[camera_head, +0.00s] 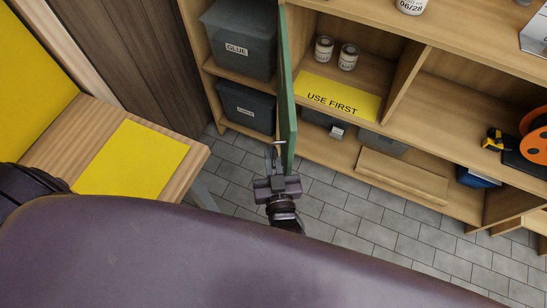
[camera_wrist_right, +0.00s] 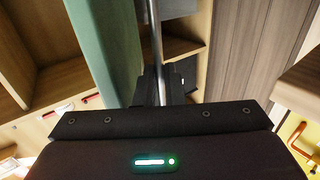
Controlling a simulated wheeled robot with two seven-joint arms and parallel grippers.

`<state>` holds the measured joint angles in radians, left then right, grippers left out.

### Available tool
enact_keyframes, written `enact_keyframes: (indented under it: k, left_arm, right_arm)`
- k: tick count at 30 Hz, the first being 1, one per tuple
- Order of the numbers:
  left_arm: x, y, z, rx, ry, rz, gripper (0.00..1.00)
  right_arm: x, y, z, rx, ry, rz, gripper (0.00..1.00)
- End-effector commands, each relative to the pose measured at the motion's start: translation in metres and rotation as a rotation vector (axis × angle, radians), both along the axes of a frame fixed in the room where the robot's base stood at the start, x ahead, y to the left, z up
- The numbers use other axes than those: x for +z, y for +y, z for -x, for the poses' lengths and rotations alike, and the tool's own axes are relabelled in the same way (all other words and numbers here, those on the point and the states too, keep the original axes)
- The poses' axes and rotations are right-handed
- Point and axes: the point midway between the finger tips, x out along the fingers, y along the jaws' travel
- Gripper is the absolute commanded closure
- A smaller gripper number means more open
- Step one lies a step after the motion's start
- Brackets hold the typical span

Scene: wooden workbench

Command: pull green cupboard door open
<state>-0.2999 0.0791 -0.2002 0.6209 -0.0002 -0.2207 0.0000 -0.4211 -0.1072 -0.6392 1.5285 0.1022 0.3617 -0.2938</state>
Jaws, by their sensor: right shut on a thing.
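The green cupboard door (camera_head: 287,100) stands swung out from the wooden cupboard, seen nearly edge-on. It shows as a broad green panel in the right wrist view (camera_wrist_right: 108,45). Its metal handle (camera_head: 279,146) is near the door's outer end, and the bar also shows in the wrist view (camera_wrist_right: 156,40). My right gripper (camera_head: 276,165) is shut on the handle; the fingertips are partly hidden by the gripper body. My left gripper is not in view.
The opened compartment holds two cans (camera_head: 336,54) and a yellow "USE FIRST" sheet (camera_head: 340,97). Grey bins (camera_head: 240,40) stand on shelves left of the door. A wooden table (camera_head: 195,160) with a yellow sheet (camera_head: 130,160) is at left. Tiled floor (camera_head: 350,215) is clear before the cupboard.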

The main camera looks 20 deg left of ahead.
Motion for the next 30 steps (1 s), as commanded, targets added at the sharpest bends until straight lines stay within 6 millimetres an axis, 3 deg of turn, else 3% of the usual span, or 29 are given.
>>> enact_keyframes:
  k: [2, 3, 7, 20, 30]
  left_arm:
    - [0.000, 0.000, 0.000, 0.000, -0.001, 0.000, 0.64]
    - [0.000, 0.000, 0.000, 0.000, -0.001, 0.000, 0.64]
    - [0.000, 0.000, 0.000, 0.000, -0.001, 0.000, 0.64]
    - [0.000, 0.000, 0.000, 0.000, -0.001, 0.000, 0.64]
    - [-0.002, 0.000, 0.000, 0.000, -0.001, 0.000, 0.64]
  right_arm:
    - [0.001, 0.000, -0.001, -0.002, -0.003, -0.001, 1.00]
    - [0.001, 0.000, -0.001, -0.002, -0.003, -0.001, 0.87]
    - [0.001, -0.001, -0.001, -0.002, -0.002, -0.001, 0.70]
    - [0.000, -0.001, 0.001, 0.000, 0.000, 0.000, 0.70]
    - [-0.001, -0.023, 0.045, 0.000, 0.002, 0.001, 0.70]
